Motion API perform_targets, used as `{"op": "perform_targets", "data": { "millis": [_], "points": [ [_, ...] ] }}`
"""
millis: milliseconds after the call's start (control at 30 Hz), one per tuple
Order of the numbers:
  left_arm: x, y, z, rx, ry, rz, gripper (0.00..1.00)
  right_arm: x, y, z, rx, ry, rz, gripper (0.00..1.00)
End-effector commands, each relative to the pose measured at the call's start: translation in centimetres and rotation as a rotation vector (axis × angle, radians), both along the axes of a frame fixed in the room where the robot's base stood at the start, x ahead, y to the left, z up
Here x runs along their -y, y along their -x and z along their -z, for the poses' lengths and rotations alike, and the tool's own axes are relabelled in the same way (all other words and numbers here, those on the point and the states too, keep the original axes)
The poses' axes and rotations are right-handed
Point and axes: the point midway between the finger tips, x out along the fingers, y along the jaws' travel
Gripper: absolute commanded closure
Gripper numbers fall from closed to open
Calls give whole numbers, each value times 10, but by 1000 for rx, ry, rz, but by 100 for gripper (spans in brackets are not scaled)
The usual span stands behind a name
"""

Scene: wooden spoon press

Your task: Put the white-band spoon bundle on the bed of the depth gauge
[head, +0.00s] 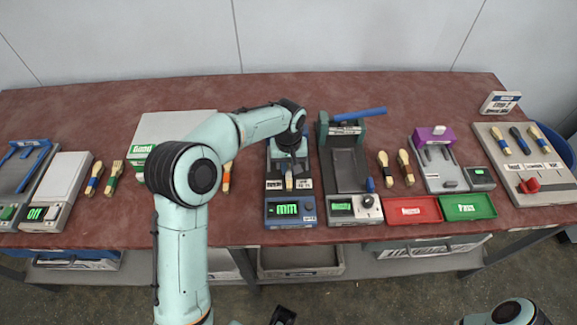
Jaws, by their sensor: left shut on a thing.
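My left gripper (289,166) reaches over the depth gauge (290,210), the device with the green "mm" display. It is shut on a small tan spoon bundle (289,184), whose lower end shows below the gripper, over the gauge's bed. Most of the bundle is hidden by the gripper, and I cannot make out its band. Whether it touches the bed cannot be told from this angle. A dark part at the bottom edge looks like my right gripper (283,316); its jaws cannot be read.
Other bundles lie on the red-brown table, one with an orange band (227,176) left of the gauge. The density device (345,207) stands close on the right. Red (414,210) and green (467,207) trays sit farther right. The table's back strip is mostly clear.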

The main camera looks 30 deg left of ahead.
Motion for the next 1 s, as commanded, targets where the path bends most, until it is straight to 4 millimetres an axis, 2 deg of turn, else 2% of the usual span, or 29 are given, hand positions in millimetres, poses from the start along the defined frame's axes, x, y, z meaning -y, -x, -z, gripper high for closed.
{"op": "perform_targets", "data": {
  "millis": [167, 200, 267, 300, 567, 667, 767, 1000],
  "points": [
    [0, 0, 3, -1, -1, 0, 100, 0, 1, 2, -1, 0, 0, 57],
    [0, 0, 4, -1, -1, 0, 81, 0, 1, 2, -1, 0, 0, 57],
    [0, 0, 3, -1, -1, 0, 62, 0, 1, 2, -1, 0, 0, 57],
    [0, 0, 3, -1, -1, 0, 59, 0, 1, 2, -1, 0, 0, 57],
    [0, 0, 2, 0, 0, 0, 59, 0, 0, 1, -1, 0, 0, 57],
    [0, -1, -4, 2, 0, 0, 59, 0, 0, -1, 0, 0, 0, 57],
    [0, -1, -18, 3, -1, 1, 59, 0, -1, -2, 1, 0, 0, 57],
    [0, -1, -71, 6, 0, 0, 59, 0, -3, -10, 3, 0, 0, 57]
  ]
}}
